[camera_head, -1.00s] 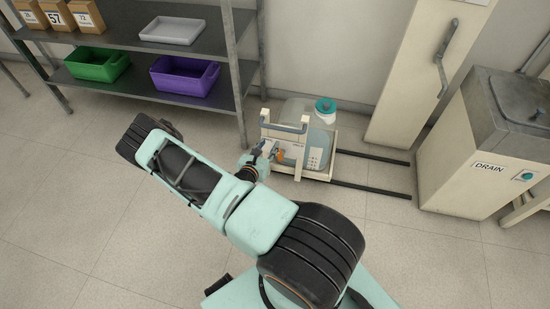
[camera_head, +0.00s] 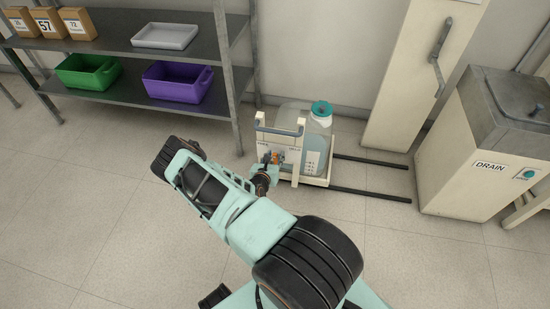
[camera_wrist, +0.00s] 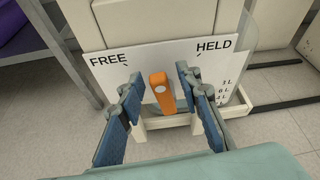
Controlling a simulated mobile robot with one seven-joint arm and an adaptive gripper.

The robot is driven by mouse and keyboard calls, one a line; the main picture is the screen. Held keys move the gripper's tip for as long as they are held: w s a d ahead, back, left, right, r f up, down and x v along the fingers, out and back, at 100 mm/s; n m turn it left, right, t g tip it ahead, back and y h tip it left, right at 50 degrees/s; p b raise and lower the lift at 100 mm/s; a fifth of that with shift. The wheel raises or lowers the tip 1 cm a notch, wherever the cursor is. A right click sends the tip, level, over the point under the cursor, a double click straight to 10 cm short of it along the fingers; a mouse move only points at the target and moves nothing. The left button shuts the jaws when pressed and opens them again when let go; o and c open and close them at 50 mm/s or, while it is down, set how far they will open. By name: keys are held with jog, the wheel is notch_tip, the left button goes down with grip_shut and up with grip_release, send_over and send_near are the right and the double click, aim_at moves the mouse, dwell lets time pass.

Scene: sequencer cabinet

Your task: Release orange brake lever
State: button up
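The orange brake lever (camera_wrist: 162,93) stands nearly upright on a white panel (camera_wrist: 190,52) in the wrist view, tilted slightly toward the FREE mark. FREE is printed at the left of the panel and HELD at the right. My gripper (camera_wrist: 158,95) is open, with one blue-padded finger on each side of the lever. A gap shows on both sides, and I see no contact. In the head view the lever (camera_head: 277,156) is a small orange spot on the cart (camera_head: 318,181), with my gripper (camera_head: 270,165) close in front of it.
The cart carries a clear jug with a teal cap (camera_head: 321,109) and has a grey-blue handle. Two dark floor rails (camera_head: 370,190) run right toward the DRAIN cabinet (camera_head: 475,150). A shelf with green (camera_head: 87,71) and purple bins (camera_head: 178,82) stands at left.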

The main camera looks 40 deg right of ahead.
jog(key=shift+w+d+f, duration=0.1)
jog(key=shift+w+d, duration=0.1)
jog(key=shift+d, duration=0.05)
grip_shut()
